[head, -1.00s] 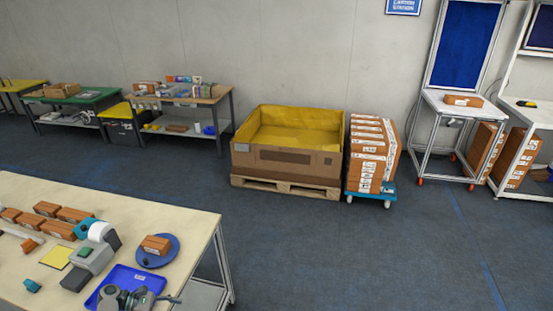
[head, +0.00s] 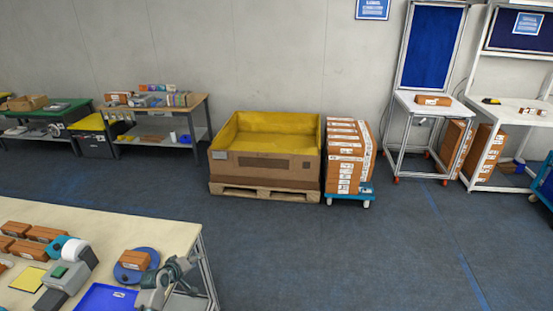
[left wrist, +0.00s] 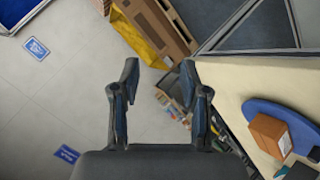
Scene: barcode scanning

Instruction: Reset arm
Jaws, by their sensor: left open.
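The same box (left wrist: 269,134) and plate (left wrist: 300,125) show at the right of the left wrist view. My right gripper is not in view.
The beige table (head: 130,226) holds several brown boxes, a grey-and-teal device (head: 72,252), a yellow pad (head: 28,280) and a blue tray (head: 105,298). A large yellow-lined carton (head: 265,165) on a pallet and a loaded cart (head: 348,187) stand beyond. The floor between is clear.

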